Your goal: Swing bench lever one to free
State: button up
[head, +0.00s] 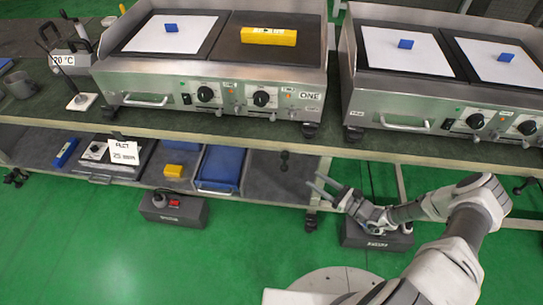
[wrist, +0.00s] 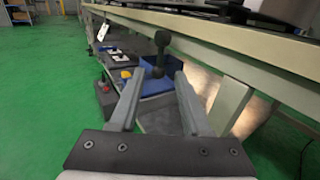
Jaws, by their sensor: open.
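A lever (head: 285,160) with a black ball knob stands below the front edge of the bench, under the griddle labelled ONE. It also shows in the wrist view (wrist: 161,42), upright, with its knob beyond and above the fingertips. My gripper (head: 319,182) is open and empty, to the right of the lever and slightly lower in the head view. In the wrist view my gripper (wrist: 158,78) has one finger on each side of the lever's line. I see no contact. The lever's lower end is hard to make out.
Griddle ONE (head: 309,96) stands on the bench (head: 240,132), with a second griddle (head: 400,100) to its right. The lower shelf holds a blue tray (head: 219,168), a yellow block (head: 182,171) and a scale. A grey switch box (head: 173,208) sits on the green floor.

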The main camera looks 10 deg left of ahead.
aim_at(285, 164)
jog(key=b+x, duration=0.2)
jog(key=x, duration=1.5)
jog(key=shift+w+a+f+b, duration=0.2)
jog(key=shift+f+b, duration=0.15)
jog(key=shift+f, duration=0.05)
grip_shut()
dwell(0.6)
